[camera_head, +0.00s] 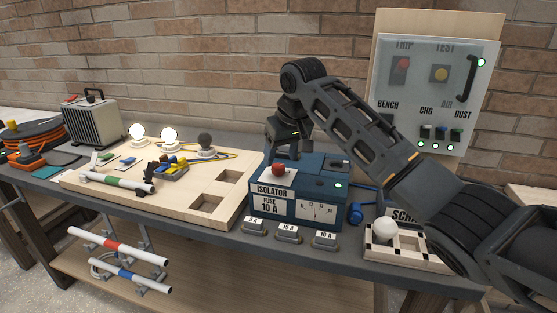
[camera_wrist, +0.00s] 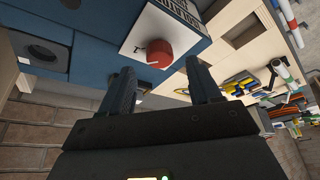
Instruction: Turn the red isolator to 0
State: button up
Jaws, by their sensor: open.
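The red isolator knob (camera_head: 278,169) sits on a white plate on top of the blue box (camera_head: 320,185), whose front is labelled ISOLATOR and FUSE 10 A. In the wrist view the red knob (camera_wrist: 152,54) shows on its white plate (camera_wrist: 180,22), with small dark marks beside it. My gripper (camera_head: 284,152) is above and just behind the knob, pointing down. In the wrist view my gripper (camera_wrist: 163,75) has its two fingers apart, with the knob beyond and between the fingertips. I see no contact. The knob's exact pointing direction is too small to tell.
A light wooden board (camera_head: 225,174) with lamps, clips and square holes lies left of the box. Several labelled fuses (camera_head: 288,232) lie in front. A panel (camera_head: 433,85) stands on the wall behind my arm.

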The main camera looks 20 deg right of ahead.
aim_at(278, 166)
jog(key=shift+x, duration=1.75)
jog(key=c, duration=1)
